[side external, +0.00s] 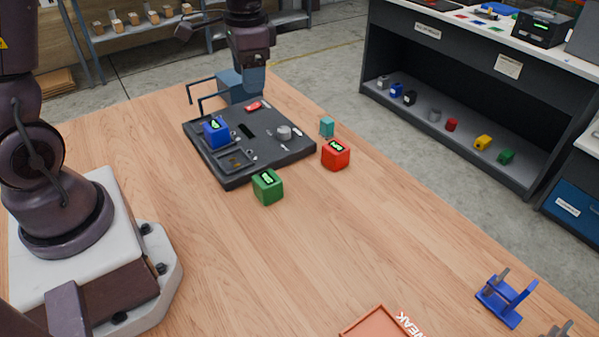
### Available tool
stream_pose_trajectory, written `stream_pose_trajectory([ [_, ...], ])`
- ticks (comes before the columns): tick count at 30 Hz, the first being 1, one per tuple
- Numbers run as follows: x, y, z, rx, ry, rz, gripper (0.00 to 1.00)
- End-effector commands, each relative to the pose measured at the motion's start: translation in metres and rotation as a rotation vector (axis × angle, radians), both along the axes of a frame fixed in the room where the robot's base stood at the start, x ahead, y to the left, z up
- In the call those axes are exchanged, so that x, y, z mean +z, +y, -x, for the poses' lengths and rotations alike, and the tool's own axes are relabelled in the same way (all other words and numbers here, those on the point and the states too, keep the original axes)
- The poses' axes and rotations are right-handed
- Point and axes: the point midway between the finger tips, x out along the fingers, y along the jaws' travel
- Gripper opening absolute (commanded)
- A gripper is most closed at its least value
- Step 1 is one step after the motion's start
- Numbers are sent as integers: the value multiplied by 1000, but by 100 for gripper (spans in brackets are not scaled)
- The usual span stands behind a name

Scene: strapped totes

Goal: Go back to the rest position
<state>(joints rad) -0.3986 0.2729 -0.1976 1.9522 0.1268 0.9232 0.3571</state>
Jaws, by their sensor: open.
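My gripper (197,109) is at the upper middle of the side external view, at the end of a dark purple wrist. Its blue-grey body has two thin bent fingers, spread apart with nothing between them. It is over or beside the back left edge of a dark grey board (231,178); the exact height is hard to tell. A blue cube (216,134) with a lit green mark sits on the left part of the board, apart from the fingers. A green cube (267,189) and a red cube (336,157) stand on the wooden table in front of and right of the board.
A small teal block (327,127) stands by the board's right edge. The board carries a grey round part (284,132) and a red piece (253,106). An orange tray (372,325) and a blue fixture (506,299) lie at the front. The middle table is clear.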

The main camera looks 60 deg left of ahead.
Motion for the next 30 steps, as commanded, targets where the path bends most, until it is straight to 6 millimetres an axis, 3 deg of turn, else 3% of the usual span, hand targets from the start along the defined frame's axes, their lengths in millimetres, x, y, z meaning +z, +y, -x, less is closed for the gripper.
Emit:
stream_pose_trajectory([
  [1, 17, -10, 15, 49, -33, -15, 61],
  [6, 52, -37, 64, 208, -142, -21, 61],
  [15, 85, -73, 138, 290, -360, 57, 61],
  [20, 99, -83, 153, 246, -456, 90, 61],
  [30, 109, -88, 155, 215, -505, 102, 61],
])
